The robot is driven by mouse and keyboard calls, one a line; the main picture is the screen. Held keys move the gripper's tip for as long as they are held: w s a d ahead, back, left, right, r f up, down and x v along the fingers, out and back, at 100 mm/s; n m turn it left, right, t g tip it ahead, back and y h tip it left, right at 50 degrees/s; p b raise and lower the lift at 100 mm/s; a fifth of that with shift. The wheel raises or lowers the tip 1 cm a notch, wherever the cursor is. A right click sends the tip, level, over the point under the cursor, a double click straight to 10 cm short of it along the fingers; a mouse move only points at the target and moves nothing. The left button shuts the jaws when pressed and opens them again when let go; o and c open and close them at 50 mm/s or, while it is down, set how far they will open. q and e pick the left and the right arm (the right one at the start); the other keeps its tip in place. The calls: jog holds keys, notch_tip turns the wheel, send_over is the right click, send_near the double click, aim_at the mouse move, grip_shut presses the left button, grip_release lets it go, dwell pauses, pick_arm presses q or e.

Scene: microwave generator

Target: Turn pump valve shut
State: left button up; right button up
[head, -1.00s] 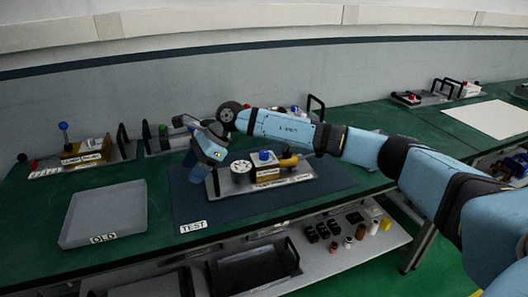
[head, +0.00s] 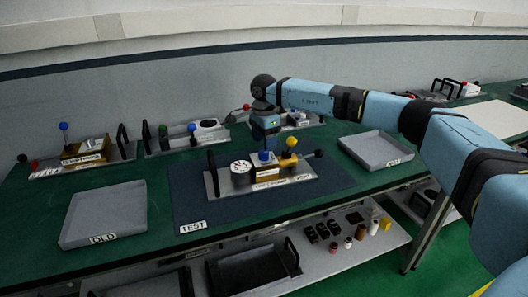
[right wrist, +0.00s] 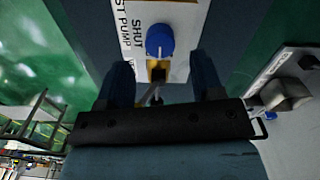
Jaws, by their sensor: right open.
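The pump unit (head: 262,184) is a grey metal plate with a white gauge (head: 241,167), a yellow block and small labels, on the dark TEST mat. Its blue knob (head: 265,156) stands on top near the middle. In the right wrist view the blue knob (right wrist: 160,40) sits beside a label reading SHUT and part of TEST PUMP. My right gripper (head: 265,140) is over the unit, close to the blue knob. In the wrist view its fingers (right wrist: 162,75) are apart, with the knob beyond the gap; I see no contact. My left gripper is not in view.
A yellow knob (head: 291,143) and a dark ball-ended lever (head: 318,154) stand right of the blue knob. A black handle (head: 212,175) rises at the plate's left end. Grey trays lie left (head: 105,213) and right (head: 376,150). Other units line the back.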

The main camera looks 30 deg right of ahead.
aim_at(264, 155)
jog(key=shift+f, duration=2.25)
jog(key=shift+c, duration=0.2)
jog(key=c, duration=0.9)
